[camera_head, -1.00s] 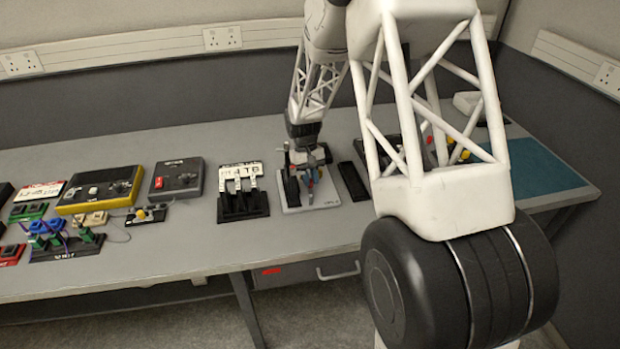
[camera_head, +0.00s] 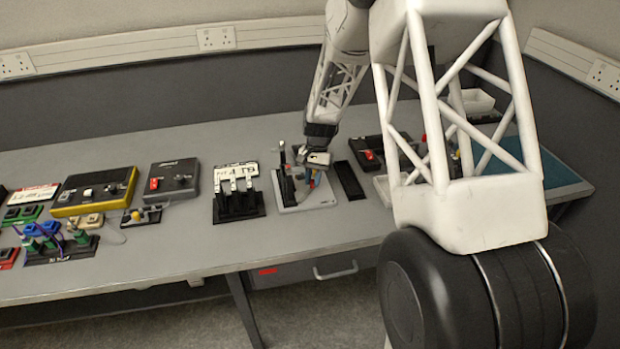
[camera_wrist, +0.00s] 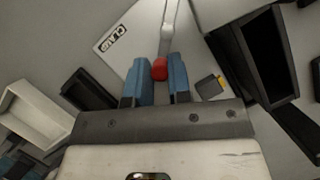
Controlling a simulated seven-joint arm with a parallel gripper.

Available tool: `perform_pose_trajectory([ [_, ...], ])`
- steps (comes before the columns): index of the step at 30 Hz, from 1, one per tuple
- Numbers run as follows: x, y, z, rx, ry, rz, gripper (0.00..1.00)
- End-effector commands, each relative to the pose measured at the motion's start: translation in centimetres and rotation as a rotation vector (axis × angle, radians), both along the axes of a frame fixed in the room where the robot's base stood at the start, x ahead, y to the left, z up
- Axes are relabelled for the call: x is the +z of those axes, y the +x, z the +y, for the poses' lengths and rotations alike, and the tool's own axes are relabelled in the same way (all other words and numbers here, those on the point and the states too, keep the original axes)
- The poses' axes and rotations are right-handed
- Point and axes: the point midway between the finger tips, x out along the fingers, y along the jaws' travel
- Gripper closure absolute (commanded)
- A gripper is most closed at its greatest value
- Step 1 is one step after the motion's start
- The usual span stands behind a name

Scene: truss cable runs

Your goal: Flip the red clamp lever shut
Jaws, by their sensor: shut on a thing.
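The clamp stands on a pale base plate (camera_head: 322,197) on the bench; the plate also shows in the wrist view, where it is marked CLAMP (camera_wrist: 112,40). In the wrist view the red lever tip (camera_wrist: 160,68) sits between the two blue fingers of my gripper (camera_wrist: 163,80), which is shut on it. A grey metal lever arm (camera_wrist: 168,38) runs from the tip toward the top of the picture. In the head view my gripper (camera_head: 311,178) is low over the plate, and it largely hides the lever there.
A dark narrow tray (camera_head: 350,180) lies just right of the plate. A black stand with pale levers (camera_head: 238,203) is to the left, beyond it a dark box with a red switch (camera_head: 172,180). A small yellow-grey block (camera_wrist: 211,87) lies right of the fingers.

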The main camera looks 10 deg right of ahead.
Motion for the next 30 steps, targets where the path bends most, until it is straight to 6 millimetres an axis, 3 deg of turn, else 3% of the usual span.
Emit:
perform_pose_trajectory([
  [18, 0.0, -1.9, -1.0, -0.564, 0.000, 0.000, 1.00],
  [30, 0.0, -2.5, -1.0, -0.749, 0.001, 0.000, 1.00],
])
